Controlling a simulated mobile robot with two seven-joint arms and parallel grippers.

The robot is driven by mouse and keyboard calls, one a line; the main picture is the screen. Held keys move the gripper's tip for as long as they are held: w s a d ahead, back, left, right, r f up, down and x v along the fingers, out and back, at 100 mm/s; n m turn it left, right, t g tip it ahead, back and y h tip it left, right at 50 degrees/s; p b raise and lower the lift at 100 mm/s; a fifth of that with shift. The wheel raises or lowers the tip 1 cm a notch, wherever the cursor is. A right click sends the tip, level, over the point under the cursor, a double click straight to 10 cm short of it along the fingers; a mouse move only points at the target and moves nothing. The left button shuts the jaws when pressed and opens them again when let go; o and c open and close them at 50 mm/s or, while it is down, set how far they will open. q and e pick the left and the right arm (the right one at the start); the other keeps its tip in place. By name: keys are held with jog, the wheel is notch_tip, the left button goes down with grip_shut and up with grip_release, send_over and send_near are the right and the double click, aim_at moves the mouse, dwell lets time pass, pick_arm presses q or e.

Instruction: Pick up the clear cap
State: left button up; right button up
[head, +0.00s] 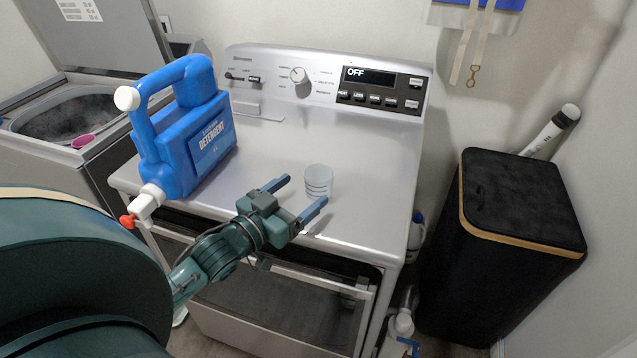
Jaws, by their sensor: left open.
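The clear cap (318,183) stands upright on the white top of the dryer-like machine (350,130), right of its middle. It looks like a small translucent cup with ring lines. My left gripper (302,193) is open, with its two blue-tipped fingers pointing toward the cap. One finger is on the cap's left and far side, the other at its near right side. I cannot tell whether a finger touches the cap or how far it reaches around it. My right gripper is not in view.
A large blue detergent jug (187,130) with a white and red spout stands left on the same top. A control panel (330,85) rises behind. An open top-load washer (70,110) is at the left. A black hamper (515,200) stands on the right.

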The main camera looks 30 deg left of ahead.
aim_at(309, 185)
pick_arm(q)
jog(key=w, duration=0.4)
jog(key=shift+d, duration=0.35)
jog(key=shift+c, duration=0.2)
jog(key=c, duration=1)
jog(key=shift+r, duration=0.1)
jog(key=s, duration=0.6)
jog(key=s+a+b, duration=0.1)
jog(key=s, duration=0.5)
jog(key=s+a, duration=0.1)
jog(key=s, duration=0.5)
jog(key=shift+a, duration=0.25)
